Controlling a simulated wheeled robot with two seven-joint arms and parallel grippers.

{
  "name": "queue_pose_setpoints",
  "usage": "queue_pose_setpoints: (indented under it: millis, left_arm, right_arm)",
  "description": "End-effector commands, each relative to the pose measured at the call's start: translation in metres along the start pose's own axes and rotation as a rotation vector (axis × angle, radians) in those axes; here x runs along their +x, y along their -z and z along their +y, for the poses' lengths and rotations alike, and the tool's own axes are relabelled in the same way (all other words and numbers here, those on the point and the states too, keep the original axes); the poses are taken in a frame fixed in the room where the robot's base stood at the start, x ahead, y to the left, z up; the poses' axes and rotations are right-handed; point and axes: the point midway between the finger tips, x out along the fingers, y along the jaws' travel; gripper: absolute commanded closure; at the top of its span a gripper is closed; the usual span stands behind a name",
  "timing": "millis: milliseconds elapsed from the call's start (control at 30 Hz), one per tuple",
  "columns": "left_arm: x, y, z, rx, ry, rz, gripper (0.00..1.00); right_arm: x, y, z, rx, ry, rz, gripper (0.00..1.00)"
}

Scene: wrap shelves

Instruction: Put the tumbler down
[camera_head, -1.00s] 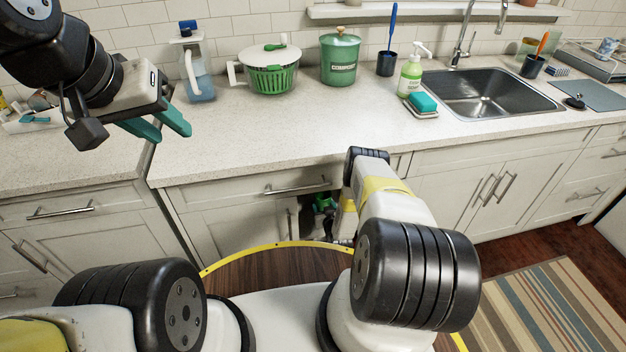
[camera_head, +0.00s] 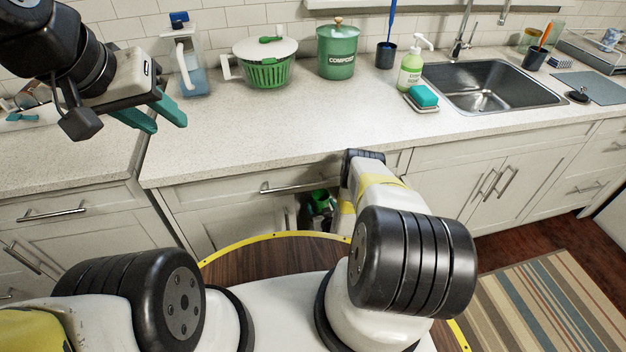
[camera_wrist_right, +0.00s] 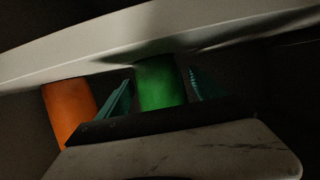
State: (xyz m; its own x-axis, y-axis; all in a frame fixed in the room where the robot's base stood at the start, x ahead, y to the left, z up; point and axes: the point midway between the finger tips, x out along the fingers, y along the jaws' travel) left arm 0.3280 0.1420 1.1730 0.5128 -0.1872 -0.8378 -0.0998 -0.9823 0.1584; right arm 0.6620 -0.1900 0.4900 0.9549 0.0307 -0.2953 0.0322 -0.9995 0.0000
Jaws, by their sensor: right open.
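A green tumbler (camera_wrist_right: 159,84) stands between the two teal fingers of my right gripper (camera_wrist_right: 158,92) in the right wrist view. The fingers are open, one on each side of it, with dark gaps showing beside it. Its upper end meets a pale slanting board in the picture. In the head view a small green patch (camera_head: 320,200) shows in the cabinet opening beside my right arm; most of that gripper is hidden there. My left gripper (camera_head: 163,116) is open and empty, raised above the left part of the counter.
An orange tumbler (camera_wrist_right: 69,111) stands left of the right gripper in the dark space. The pale board (camera_wrist_right: 100,47) runs close above the fingers. The counter (camera_head: 290,130) is clear at the front; a salad spinner (camera_head: 268,72), compost bin (camera_head: 337,55) and sink (camera_head: 490,90) stand farther back.

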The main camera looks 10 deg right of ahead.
Motion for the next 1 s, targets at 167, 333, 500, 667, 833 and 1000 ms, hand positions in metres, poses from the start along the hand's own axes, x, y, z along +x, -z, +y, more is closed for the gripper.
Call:
queue_pose_setpoints:
  millis: [167,333,500,667,833,1000]
  left_arm:
    - [0.0,0.0,0.0,0.0,0.0,0.0,0.64]
    - [0.0,0.0,0.0,0.0,0.0,0.0,0.64]
    - [0.0,0.0,0.0,0.0,0.0,0.0,0.64]
    - [0.0,0.0,0.0,0.0,0.0,0.0,0.64]
    - [0.0,0.0,0.0,0.0,0.0,0.0,0.64]
    - [0.0,0.0,0.0,0.0,0.0,0.0,0.64]
  right_arm:
    - [-0.004,0.003,0.0,0.001,0.0,-0.001,0.22]
    - [-0.032,0.002,0.0,0.002,0.0,-0.004,0.22]
    - [-0.07,0.002,0.0,0.002,-0.001,-0.004,0.22]
    - [-0.1,0.003,0.0,0.001,0.0,-0.004,0.22]
    - [-0.117,0.003,0.0,0.0,0.0,-0.001,0.22]
    - [-0.121,0.003,0.0,0.0,0.0,0.0,0.22]
